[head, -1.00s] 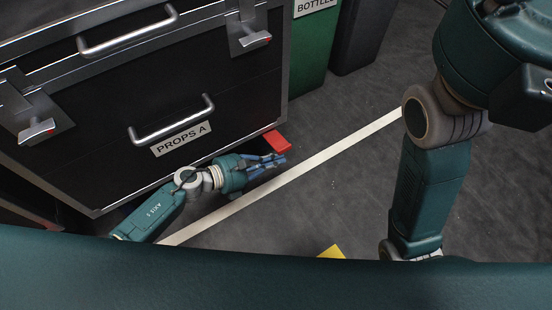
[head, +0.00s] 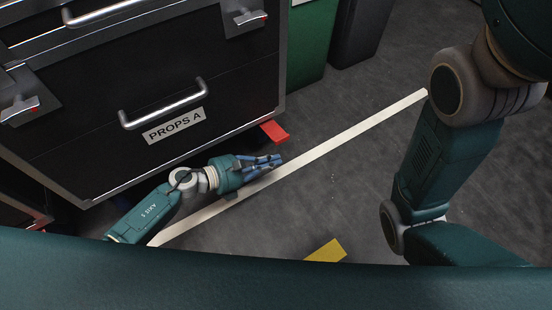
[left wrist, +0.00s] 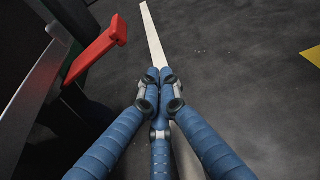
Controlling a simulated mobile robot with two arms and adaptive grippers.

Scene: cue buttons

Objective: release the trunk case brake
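The black trunk case (head: 60,150) with metal edges and a "PROPS A" label stands at the left in the head view. A red brake pedal (head: 274,132) sticks out low at its right corner. The pedal also shows in the left wrist view (left wrist: 100,50), up and left of the fingers. My left gripper (head: 275,161) is low over the floor, just below the pedal in the head picture and apart from it. In the left wrist view the blue fingertips (left wrist: 159,80) meet with nothing between them. My right gripper is out of view.
A white floor line (head: 330,148) runs past the gripper. A yellow floor mark (head: 326,250) lies nearer me. Green (head: 308,45) and dark (head: 357,32) bins stand behind the case. Another red part (head: 40,223) shows at lower left. Floor right of the line is clear.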

